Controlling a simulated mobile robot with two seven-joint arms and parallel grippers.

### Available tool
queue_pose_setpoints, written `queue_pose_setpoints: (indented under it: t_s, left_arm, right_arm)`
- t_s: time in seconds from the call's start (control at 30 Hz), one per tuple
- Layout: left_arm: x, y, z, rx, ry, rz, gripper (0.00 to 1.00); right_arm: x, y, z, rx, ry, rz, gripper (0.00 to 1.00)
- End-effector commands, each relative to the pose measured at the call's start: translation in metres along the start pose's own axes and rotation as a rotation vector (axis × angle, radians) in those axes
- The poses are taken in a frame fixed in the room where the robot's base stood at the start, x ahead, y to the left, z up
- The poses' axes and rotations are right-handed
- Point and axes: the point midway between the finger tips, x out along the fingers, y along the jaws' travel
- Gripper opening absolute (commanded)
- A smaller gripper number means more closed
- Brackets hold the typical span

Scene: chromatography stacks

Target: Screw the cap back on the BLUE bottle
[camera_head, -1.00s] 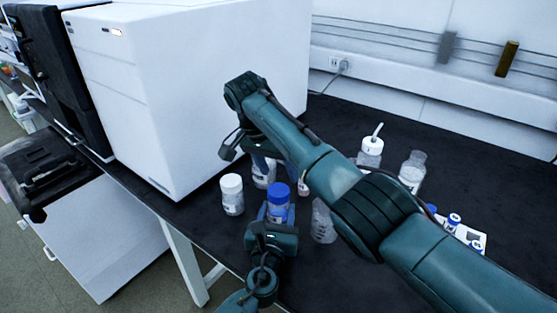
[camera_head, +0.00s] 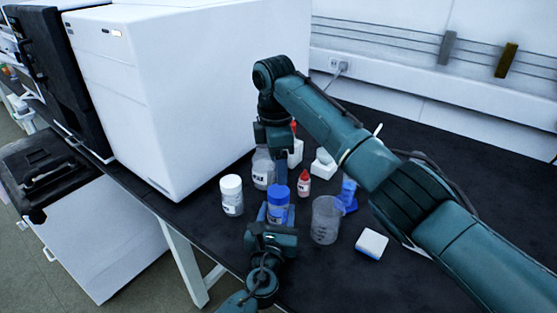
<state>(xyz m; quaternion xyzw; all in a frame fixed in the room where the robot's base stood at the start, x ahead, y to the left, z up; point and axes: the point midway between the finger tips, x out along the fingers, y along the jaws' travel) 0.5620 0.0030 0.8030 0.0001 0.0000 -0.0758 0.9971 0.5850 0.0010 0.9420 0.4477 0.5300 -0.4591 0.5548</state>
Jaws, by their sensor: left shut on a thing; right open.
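The blue-capped bottle (camera_head: 277,214) stands upright near the front edge of the black bench. Its blue cap (camera_head: 278,194) sits on top of it; how tight it is cannot be told. My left gripper (camera_head: 277,222) is shut on the bottle from the front, below the cap. My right gripper (camera_head: 281,168) points down behind the blue cap, open, with no object seen between its fingers. Its fingers are partly hidden, and it looks apart from the cap.
A white-capped bottle (camera_head: 231,198) stands left, a clear bottle (camera_head: 263,170) behind. A small red-capped bottle (camera_head: 303,184) and a beaker (camera_head: 325,222) stand close on the right. A white-and-blue box (camera_head: 371,244) lies further right. A large white instrument (camera_head: 190,90) rises behind left.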

Motion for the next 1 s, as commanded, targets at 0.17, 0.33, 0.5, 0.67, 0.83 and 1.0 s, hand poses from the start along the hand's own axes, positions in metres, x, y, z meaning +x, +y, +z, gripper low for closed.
queue_pose_setpoints:
  t_s: [0.17, 0.33, 0.5, 0.67, 0.83, 1.0]
  left_arm:
    - [0.000, 0.000, 0.000, 0.000, 0.000, 0.000, 0.00]
    - [0.000, 0.000, 0.000, 0.000, 0.000, 0.000, 0.00]
    - [0.000, 0.000, 0.000, 0.000, 0.000, 0.000, 0.00]
    - [0.000, 0.000, 0.000, 0.000, 0.000, 0.000, 0.00]
    - [0.000, 0.000, 0.000, 0.000, 0.000, 0.000, 0.00]
    - [0.000, 0.000, 0.000, 0.000, 0.000, 0.000, 0.00]
  right_arm:
    - [-0.002, -0.001, 0.001, -0.255, 0.027, -0.003, 0.64]
    - [-0.003, -0.002, 0.000, -0.362, 0.038, -0.002, 0.64]
    - [-0.003, -0.003, 0.000, -0.376, 0.040, -0.003, 0.64]
    - [-0.003, -0.003, 0.001, -0.374, 0.039, -0.003, 0.64]
    - [0.008, -0.003, 0.000, -0.372, 0.038, -0.006, 0.64]
    - [0.034, -0.004, 0.000, -0.371, 0.039, -0.007, 0.64]
